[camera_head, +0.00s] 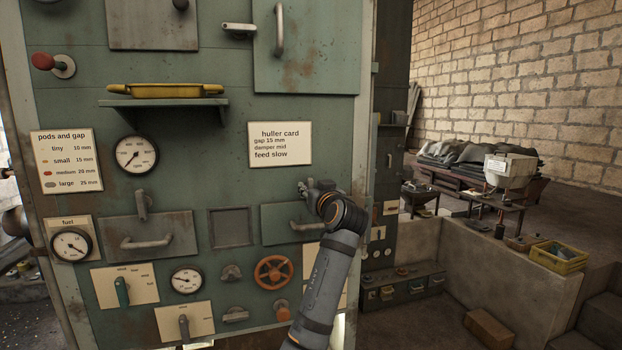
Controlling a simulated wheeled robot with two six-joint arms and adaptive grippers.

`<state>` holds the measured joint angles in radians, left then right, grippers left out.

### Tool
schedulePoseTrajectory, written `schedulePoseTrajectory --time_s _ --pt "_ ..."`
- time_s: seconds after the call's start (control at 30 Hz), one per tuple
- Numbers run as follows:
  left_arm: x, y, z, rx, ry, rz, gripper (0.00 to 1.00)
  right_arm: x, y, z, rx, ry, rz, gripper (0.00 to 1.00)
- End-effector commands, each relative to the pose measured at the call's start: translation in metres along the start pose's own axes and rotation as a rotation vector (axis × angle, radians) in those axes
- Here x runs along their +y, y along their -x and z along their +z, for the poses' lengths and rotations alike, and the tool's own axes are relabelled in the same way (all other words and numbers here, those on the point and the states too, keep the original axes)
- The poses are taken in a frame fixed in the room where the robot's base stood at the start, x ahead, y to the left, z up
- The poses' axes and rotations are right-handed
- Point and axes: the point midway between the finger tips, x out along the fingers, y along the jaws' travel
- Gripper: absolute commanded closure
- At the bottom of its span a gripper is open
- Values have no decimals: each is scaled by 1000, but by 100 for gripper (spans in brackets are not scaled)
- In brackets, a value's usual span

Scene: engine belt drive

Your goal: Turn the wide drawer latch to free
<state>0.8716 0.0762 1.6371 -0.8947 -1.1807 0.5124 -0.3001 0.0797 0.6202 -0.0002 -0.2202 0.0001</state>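Two grey-green drawer fronts are set in the machine's panel. The left drawer front (180,226) has a bar handle (147,243) and a small latch lever (142,206) at its top edge, pointing roughly up and down. The right drawer front (275,231) has its bar handle (302,224) partly in view. My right gripper is not in view.
A huller card (280,144) is just above my gripper. An orange handwheel (275,272) and an orange knob (282,311) are below. A shelf (165,106) holding a yellow tray (164,90) juts out at upper left. The floor (400,330) to the right is partly open.

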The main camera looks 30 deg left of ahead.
Motion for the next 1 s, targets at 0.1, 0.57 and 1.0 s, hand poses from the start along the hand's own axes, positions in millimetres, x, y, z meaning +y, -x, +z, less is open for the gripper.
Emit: schedulePoseTrajectory --time_s 0.1,0.57,1.0 --pt "0 -13 -2 -1 -1 -1 61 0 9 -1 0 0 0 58" --pt "0 -18 1 -1 0 1 78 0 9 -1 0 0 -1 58" --pt "1 -18 1 -1 -6 1 100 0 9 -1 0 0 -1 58"
